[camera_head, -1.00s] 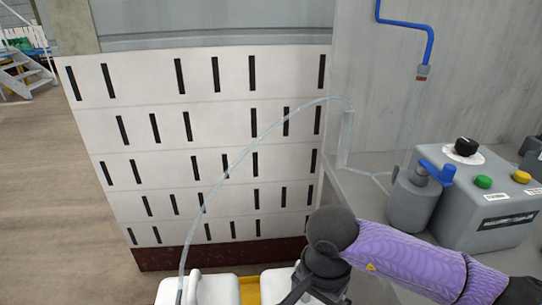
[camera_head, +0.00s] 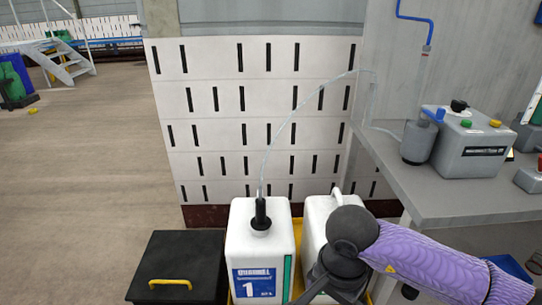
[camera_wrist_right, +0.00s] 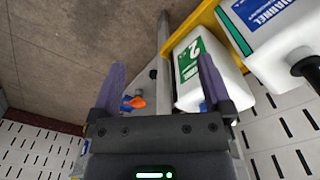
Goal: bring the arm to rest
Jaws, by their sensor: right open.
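My right arm in its purple sleeve (camera_head: 445,262) comes in from the right in the head view, its dark wrist above the second white canister (camera_head: 315,215). In the wrist view my right gripper (camera_wrist_right: 160,78) is open with nothing between its fingers. The canister marked 2 (camera_wrist_right: 190,85) is partly behind its right finger; I cannot tell whether they touch. My left gripper is in neither view.
The canister marked 1 (camera_head: 260,245) has a black fitting (camera_head: 261,214) with a clear hose on top. A black box (camera_head: 180,255) with a yellow handle stands left. A grey bench (camera_head: 430,195) carrying a grey unit (camera_head: 470,150) is right. Open floor lies left.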

